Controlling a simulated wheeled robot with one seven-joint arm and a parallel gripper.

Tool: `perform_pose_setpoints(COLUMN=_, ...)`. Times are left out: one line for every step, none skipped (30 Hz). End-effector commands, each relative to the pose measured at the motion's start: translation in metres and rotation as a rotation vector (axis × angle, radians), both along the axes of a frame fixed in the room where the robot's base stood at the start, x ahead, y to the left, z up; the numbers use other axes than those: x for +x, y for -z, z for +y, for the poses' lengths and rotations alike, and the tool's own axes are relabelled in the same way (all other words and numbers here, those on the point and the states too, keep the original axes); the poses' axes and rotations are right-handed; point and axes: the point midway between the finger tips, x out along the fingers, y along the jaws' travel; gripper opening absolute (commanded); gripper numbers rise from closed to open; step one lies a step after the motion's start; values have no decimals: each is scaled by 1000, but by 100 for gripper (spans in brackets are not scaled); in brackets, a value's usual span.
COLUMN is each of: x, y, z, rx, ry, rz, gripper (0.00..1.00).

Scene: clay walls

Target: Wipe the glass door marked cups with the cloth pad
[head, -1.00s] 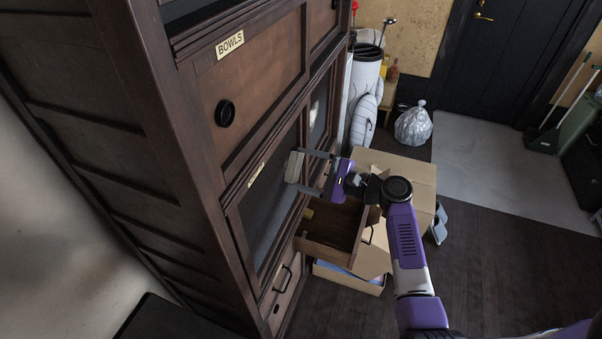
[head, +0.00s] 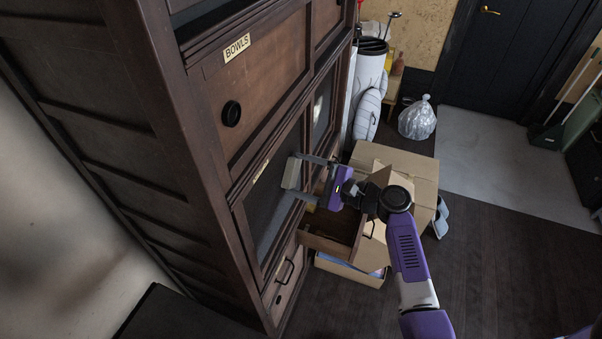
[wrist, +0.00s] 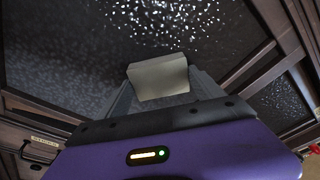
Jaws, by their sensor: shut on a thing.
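My gripper (head: 299,175) is shut on a pale, block-shaped cloth pad (head: 291,173), held between its two grey fingers. The pad also shows in the wrist view (wrist: 158,77). It is in front of a dark framed glass door (head: 268,208) below the panel marked BOWLS; I cannot tell whether it touches the glass. The small label (head: 261,171) on this door's top rail is too small to read. In the wrist view, the glass (wrist: 70,50) is dark, with bright white speckles above the pad.
An open drawer (head: 330,236) juts out below the gripper. Cardboard boxes (head: 405,165) stand just beyond it. Another glass door (head: 321,108) is farther along the cabinet. A bin (head: 368,72) and a plastic bag (head: 417,120) stand behind. The dark floor (head: 490,235) at right is clear.

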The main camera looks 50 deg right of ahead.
Motion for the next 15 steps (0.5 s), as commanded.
perform_pose_setpoints(x=-2, y=0, z=-1, rx=0, ry=1, rz=1, gripper=44)
perform_pose_setpoints(x=-4, y=0, z=-2, rx=1, ry=1, rz=1, gripper=44)
perform_pose_setpoints(x=-8, y=-1, z=-3, rx=1, ry=1, rz=1, gripper=44)
perform_pose_setpoints(x=-10, y=-1, z=-4, rx=1, ry=2, rz=0, gripper=44)
perform_pose_setpoints(x=-13, y=-1, z=-5, rx=1, ry=2, rz=0, gripper=44)
perform_pose_setpoints(x=-16, y=-1, z=-6, rx=1, ry=2, rz=0, gripper=44)
perform_pose_setpoints(x=-19, y=-1, z=-7, rx=1, ry=1, rz=-1, gripper=44)
perform_pose_setpoints(x=-21, y=-1, z=-8, rx=1, ry=1, rz=-1, gripper=44)
perform_pose_setpoints(x=-25, y=-1, z=-10, rx=0, ry=2, rz=-1, gripper=44)
perform_pose_setpoints(x=-27, y=-1, z=-11, rx=0, ry=3, rz=0, gripper=44)
perform_pose_setpoints(x=-30, y=-1, z=-12, rx=0, ry=2, rz=0, gripper=44)
perform_pose_setpoints(x=-34, y=-1, z=-13, rx=0, ry=2, rz=0, gripper=44)
perform_pose_setpoints(x=-36, y=-1, z=-13, rx=0, ry=2, rz=0, gripper=44)
perform_pose_setpoints(x=-39, y=-1, z=-14, rx=0, ry=2, rz=0, gripper=44)
perform_pose_setpoints(x=-42, y=-1, z=-16, rx=1, ry=4, rz=1, gripper=44)
